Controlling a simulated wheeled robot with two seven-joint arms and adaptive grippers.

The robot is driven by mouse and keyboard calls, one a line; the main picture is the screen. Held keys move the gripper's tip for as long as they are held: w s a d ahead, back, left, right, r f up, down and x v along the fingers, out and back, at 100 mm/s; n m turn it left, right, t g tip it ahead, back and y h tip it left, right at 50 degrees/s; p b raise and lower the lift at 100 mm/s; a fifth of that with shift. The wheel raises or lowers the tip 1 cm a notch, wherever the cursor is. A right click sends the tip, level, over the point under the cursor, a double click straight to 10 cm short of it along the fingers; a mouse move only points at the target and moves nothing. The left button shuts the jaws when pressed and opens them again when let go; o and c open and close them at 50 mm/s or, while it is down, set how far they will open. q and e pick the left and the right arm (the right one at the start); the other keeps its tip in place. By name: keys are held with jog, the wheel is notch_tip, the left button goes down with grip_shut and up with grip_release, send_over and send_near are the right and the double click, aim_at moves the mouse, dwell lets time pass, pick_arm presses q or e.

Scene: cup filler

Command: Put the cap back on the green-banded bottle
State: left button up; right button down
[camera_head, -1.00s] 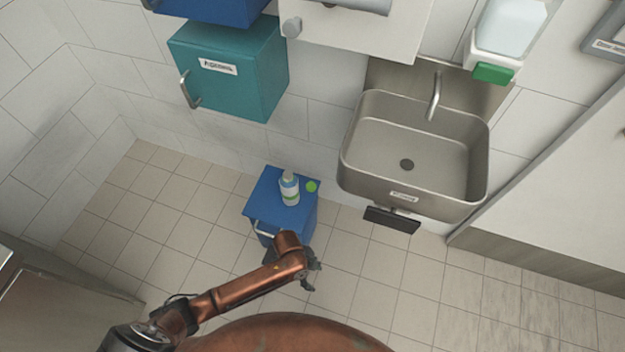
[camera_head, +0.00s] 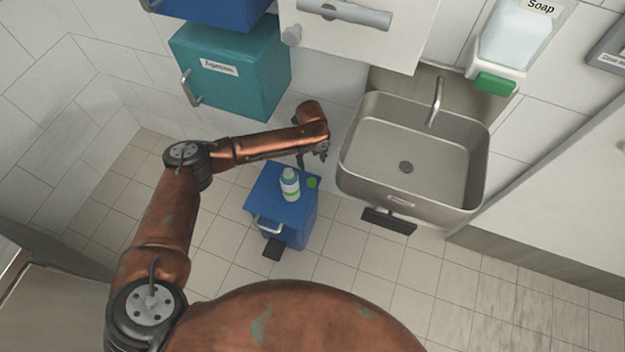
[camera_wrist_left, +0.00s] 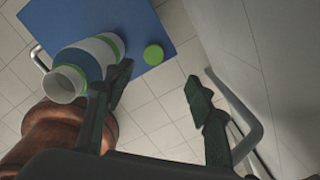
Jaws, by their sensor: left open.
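The green-banded bottle (camera_head: 290,185) stands upright and uncapped on top of the blue cabinet (camera_head: 265,205). In the left wrist view the white, blue and green bottle (camera_wrist_left: 88,62) shows its open mouth. The green cap (camera_head: 313,182) lies on the cabinet top just right of the bottle; it also shows in the left wrist view (camera_wrist_left: 153,54). My left gripper (camera_head: 311,160) is above the cabinet's back right, apart from bottle and cap. In the left wrist view its two fingers (camera_wrist_left: 158,90) are spread with nothing between them. My right gripper is not in view.
A steel sink (camera_head: 415,150) is close to the right of my left gripper. A teal wall cabinet (camera_head: 235,75) hangs to the left above my forearm. A soap dispenser (camera_head: 510,40) is at top right. The tiled floor (camera_head: 340,260) around the blue cabinet is mostly clear.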

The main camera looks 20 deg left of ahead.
pick_arm(q)
jog(key=b, duration=0.2)
send_over(312, 181)
notch_tip(312, 181, down, 6)
jog(key=shift+r, duration=0.2)
jog(key=shift+f+b, duration=0.2)
jog(key=shift+b, duration=0.15)
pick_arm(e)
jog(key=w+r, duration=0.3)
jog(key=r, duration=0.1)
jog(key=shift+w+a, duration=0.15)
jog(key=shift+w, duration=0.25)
pick_arm(q)
notch_tip(312, 181, down, 2)
jog(key=shift+f+b, duration=0.15)
jog(key=shift+b, duration=0.3)
jog(key=shift+f, duration=0.1)
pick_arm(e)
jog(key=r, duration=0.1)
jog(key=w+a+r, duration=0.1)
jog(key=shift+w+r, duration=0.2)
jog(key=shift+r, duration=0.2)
